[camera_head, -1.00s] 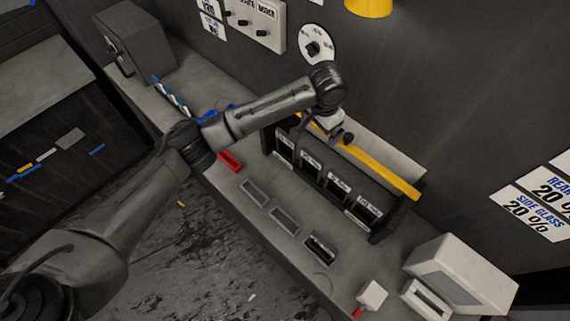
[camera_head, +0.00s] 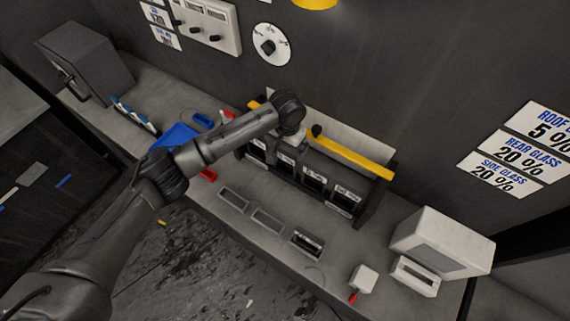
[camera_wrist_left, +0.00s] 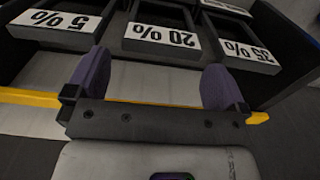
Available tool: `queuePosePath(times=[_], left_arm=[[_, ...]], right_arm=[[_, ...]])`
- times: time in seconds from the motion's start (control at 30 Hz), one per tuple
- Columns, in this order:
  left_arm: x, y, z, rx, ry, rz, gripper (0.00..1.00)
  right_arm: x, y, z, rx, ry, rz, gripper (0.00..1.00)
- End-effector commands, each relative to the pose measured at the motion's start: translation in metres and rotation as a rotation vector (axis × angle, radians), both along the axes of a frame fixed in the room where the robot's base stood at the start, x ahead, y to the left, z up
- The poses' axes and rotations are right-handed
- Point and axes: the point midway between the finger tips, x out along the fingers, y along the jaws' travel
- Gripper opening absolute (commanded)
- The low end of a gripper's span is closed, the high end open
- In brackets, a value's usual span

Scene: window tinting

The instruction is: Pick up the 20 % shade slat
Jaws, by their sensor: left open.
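The 20 % shade slat (camera_wrist_left: 162,36) is a dark framed panel with a white label, in the middle of the left wrist view, between the 5 % slat (camera_wrist_left: 58,20) and the 35 % slat (camera_wrist_left: 248,54). In the head view the slats stand side by side in a dark rack (camera_head: 374,205) with a yellow bar (camera_head: 352,158). My left gripper (camera_wrist_left: 155,80) is open and empty, its purple fingertips near the two sides of the 20 % slat's label. I cannot tell whether they touch it. In the head view the left gripper (camera_head: 291,150) is over the rack. My right gripper is not in view.
The grey bench has recessed slots (camera_head: 268,219) in front of the rack. A white box-shaped device (camera_head: 440,245) and a small white block (camera_head: 364,278) stand to the right. A blue tray (camera_head: 180,137) and a dark box (camera_head: 85,60) are at the left.

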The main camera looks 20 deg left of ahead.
Motion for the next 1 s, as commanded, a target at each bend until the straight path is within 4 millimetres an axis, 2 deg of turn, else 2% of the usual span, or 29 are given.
queuePosePath(times=[0.4,0.77,1.0], left_arm=[[-0.003,0.003,-0.045,0.001,0.002,0.000,1.00],[-0.003,0.003,-0.052,0.001,0.000,-0.001,1.00],[-0.003,0.003,-0.052,0.001,0.000,-0.001,0.78]], right_arm=[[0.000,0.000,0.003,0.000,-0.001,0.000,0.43],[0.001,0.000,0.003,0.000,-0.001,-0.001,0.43],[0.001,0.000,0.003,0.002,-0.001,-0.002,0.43]])
